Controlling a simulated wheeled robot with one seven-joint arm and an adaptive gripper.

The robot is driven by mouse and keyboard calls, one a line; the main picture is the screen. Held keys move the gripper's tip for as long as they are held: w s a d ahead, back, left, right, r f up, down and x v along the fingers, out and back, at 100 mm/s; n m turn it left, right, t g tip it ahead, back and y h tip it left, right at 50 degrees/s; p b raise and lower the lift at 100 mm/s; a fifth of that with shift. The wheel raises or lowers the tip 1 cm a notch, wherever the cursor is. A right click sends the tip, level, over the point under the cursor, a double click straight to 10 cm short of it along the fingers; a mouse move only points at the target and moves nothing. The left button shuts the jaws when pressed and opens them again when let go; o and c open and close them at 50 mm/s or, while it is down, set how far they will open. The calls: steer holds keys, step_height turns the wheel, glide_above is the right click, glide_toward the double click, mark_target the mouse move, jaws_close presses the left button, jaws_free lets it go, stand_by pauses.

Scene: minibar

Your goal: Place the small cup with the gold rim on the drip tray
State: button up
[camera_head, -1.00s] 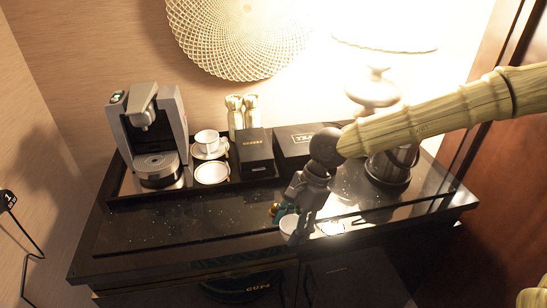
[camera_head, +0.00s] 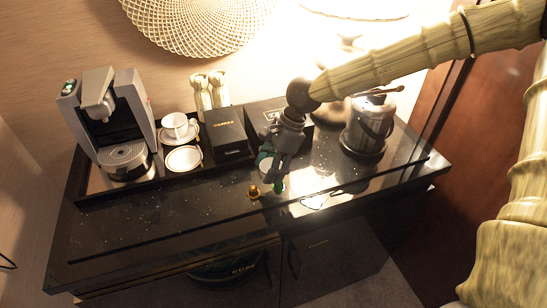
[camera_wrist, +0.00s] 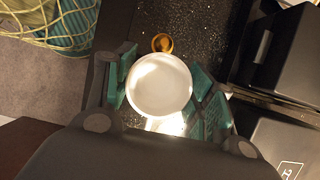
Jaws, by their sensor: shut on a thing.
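My gripper (camera_head: 273,171) is shut on a small white cup (camera_head: 267,166) over the front right of the counter. In the wrist view the round white cup (camera_wrist: 160,85) sits between the green pads of my gripper (camera_wrist: 163,92). I cannot make out a gold rim on it. The drip tray (camera_head: 125,153) is the round grated plate at the foot of the grey coffee machine (camera_head: 112,115), at the left. It is bare. My fingers partly hide the cup in the head view.
A white cup (camera_head: 175,125) on a saucer and a white plate (camera_head: 184,159) stand right of the machine. Black boxes (camera_head: 230,130) and a kettle (camera_head: 368,127) stand further right. A small gold item (camera_head: 254,191) lies near my gripper. The front left counter is clear.

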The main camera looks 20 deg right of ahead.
steer(key=w+d, duration=0.1)
steer(key=w+d+p, duration=0.1)
steer(key=w, duration=0.1)
steer(key=w+d, duration=0.1)
steer(key=w, duration=0.1)
steer(key=shift+w+f+p, duration=0.2)
steer(key=shift+p, duration=0.1)
steer(key=shift+f+p, duration=0.65)
steer(key=shift+f, duration=1.2)
steer(key=shift+f, duration=0.1)
steer(key=o, duration=1)
steer(key=shift+a, duration=0.1)
steer(key=shift+o, duration=0.3)
